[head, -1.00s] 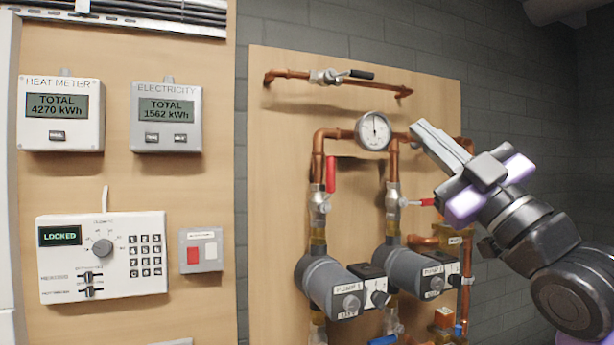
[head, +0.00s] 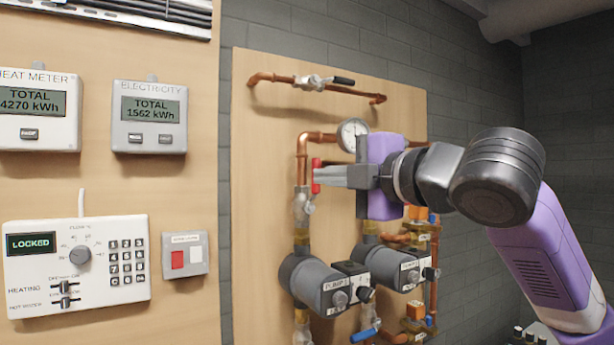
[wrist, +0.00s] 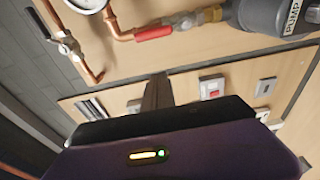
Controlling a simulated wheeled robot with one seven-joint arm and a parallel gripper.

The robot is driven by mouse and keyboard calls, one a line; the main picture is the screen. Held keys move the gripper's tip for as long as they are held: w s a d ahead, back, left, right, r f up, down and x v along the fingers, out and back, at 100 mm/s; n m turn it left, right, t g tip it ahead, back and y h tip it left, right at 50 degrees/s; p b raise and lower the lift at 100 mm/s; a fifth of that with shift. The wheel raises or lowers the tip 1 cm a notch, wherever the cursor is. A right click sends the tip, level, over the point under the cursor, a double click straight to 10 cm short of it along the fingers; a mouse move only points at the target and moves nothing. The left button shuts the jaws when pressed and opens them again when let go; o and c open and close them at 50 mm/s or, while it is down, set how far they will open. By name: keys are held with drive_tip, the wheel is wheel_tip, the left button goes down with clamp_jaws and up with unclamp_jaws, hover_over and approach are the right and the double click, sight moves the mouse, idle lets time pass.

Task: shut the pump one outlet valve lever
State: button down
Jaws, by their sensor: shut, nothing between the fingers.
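The pump one outlet valve lever (head: 316,176) is red and stands upright along the copper pipe, above the left pump (head: 320,284), labelled PUMP 1. In the wrist view the red lever (wrist: 155,33) lies in line with its pipe. My gripper (head: 322,177) is shut and empty, pointing left, with its fingertips at the lever's right side in the head view. In the wrist view my gripper's fingers (wrist: 158,82) show a gap to the lever; contact is not visible. My gripper hides the second pump's outlet lever.
A pressure gauge (head: 352,133) sits just above my gripper. A horizontal pipe with a black-handled valve (head: 325,82) runs above. The second pump (head: 395,266) is at the right. A locked control panel (head: 78,265) and a switch box (head: 185,257) are at the left.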

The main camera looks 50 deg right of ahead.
sight(314, 186)
idle(0.3)
drive_tip(key=w+d+p, duration=0.4)
drive_tip(key=w+d, duration=0.1)
drive_tip(key=w, duration=0.3)
idle(0.4)
